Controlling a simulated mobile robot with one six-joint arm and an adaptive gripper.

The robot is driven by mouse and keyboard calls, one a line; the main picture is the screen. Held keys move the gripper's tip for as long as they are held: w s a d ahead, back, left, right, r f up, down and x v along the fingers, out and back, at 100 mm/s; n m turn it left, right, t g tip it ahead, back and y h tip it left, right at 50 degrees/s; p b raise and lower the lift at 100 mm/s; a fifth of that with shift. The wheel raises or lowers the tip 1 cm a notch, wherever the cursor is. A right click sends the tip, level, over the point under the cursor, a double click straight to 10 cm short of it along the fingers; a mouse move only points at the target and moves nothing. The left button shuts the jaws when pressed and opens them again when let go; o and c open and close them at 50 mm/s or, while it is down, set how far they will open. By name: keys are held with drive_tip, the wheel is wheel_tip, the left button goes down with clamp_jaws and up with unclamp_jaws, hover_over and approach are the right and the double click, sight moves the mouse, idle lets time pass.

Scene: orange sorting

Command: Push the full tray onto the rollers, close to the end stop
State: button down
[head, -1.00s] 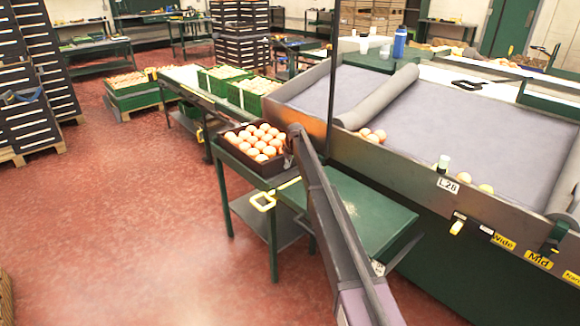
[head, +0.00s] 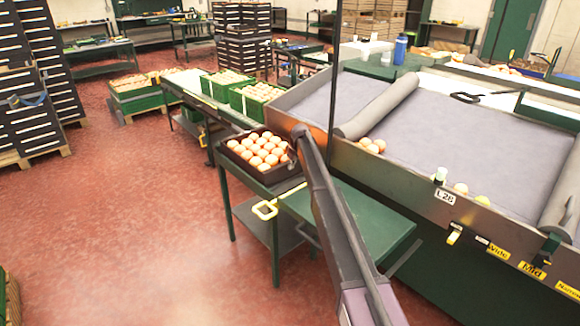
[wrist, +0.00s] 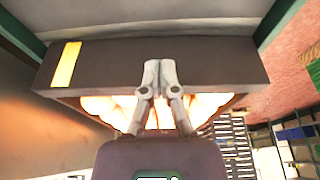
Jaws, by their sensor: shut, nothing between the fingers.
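The full tray (head: 241,168) is dark brown and loaded with round orange fruit (head: 262,150). It sits at the far end of the green stand, beside the sloping grey belt's side wall. In the wrist view the tray's dark wall (wrist: 215,64) runs across, with a yellow strip (wrist: 66,64) at its left. My gripper (wrist: 160,76) is shut and empty, its fingertips at the middle of that wall; they look in contact. In the head view my arm hides the fingertips. The roller track (head: 190,88) extends behind the tray. I cannot make out the end stop.
Green crates (head: 256,103) of fruit stand on the line behind the tray. The grey belt (head: 430,130) with a few fruit lies to the right. Red floor is open at left.

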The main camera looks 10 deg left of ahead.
drive_tip(key=shift+p+v, duration=2)
drive_tip(key=shift+v, duration=0.4)
drive_tip(key=shift+s, duration=0.1)
drive_tip(key=s+d+m+g+h, duration=0.1)
drive_tip(key=s+d+m, duration=0.2)
drive_tip(key=s+d, duration=1.15)
drive_tip(key=s+d+m+h, duration=0.1)
drive_tip(key=s+d+m, duration=0.45)
drive_tip(key=s, duration=1.65)
drive_tip(key=s+d+m+g+h, duration=0.1)
drive_tip(key=s+d, duration=1.1)
drive_tip(key=s, duration=0.6)
wheel_tip(320, 180, up, 13)
drive_tip(key=p, duration=1.3)
drive_tip(key=shift+w+f, duration=0.25)
drive_tip(key=shift+w, duration=0.2)
